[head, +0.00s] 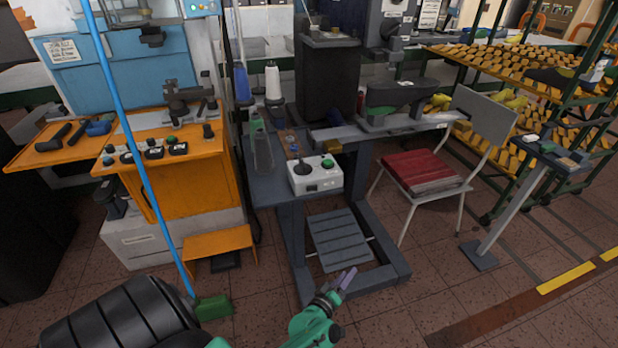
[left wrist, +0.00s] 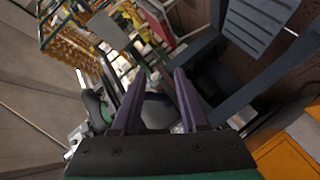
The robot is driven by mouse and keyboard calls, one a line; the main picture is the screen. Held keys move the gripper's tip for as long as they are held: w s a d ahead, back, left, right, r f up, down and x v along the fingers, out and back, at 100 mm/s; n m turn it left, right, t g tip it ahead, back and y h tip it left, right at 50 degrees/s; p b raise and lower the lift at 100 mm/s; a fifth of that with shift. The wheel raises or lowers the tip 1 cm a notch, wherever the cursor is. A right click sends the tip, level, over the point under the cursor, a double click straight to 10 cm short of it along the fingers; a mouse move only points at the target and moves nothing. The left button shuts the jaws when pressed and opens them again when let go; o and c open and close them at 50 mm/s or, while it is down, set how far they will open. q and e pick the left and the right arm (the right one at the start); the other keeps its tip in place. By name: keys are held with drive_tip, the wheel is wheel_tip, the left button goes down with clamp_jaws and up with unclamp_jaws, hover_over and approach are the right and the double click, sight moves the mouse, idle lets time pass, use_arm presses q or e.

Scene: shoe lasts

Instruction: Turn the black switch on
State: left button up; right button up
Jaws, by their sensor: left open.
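A white control box (head: 315,175) sits on the small grey-blue table in the middle of the head view. On its top are a black switch (head: 303,167) with a dark upright knob and a green button (head: 327,163). I cannot tell the switch's on or off position. My left gripper (head: 347,279) has purple fingers and is low in front of the table, below and apart from the box. In the left wrist view the two fingers (left wrist: 158,78) are spread with nothing between them. The control box is not clearly visible there. My right gripper is not seen.
Small black button boxes (head: 153,150) stand on the orange machine (head: 170,190) at left. A green bottle (head: 262,145) stands left of the white box. A chair with a red seat (head: 425,168) is at right. A blue broom (head: 135,130) leans at left.

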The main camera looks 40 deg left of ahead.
use_arm(q)
drive_tip(key=w+a+r+n+t+y+b, duration=0.2)
drive_tip(key=w+r+n+t+y+b, duration=0.1)
drive_tip(key=w+r+n+y, duration=0.25)
drive_tip(key=n+g+y+b, duration=0.7)
drive_tip(key=n+g+y, duration=0.1)
drive_tip(key=n, duration=2.1)
approach(305, 170)
drive_tip(key=p+x, duration=0.2)
drive_tip(key=x, duration=1)
drive_tip(key=shift+w+a, duration=0.2)
drive_tip(key=shift+a, duration=0.1)
clamp_jaws()
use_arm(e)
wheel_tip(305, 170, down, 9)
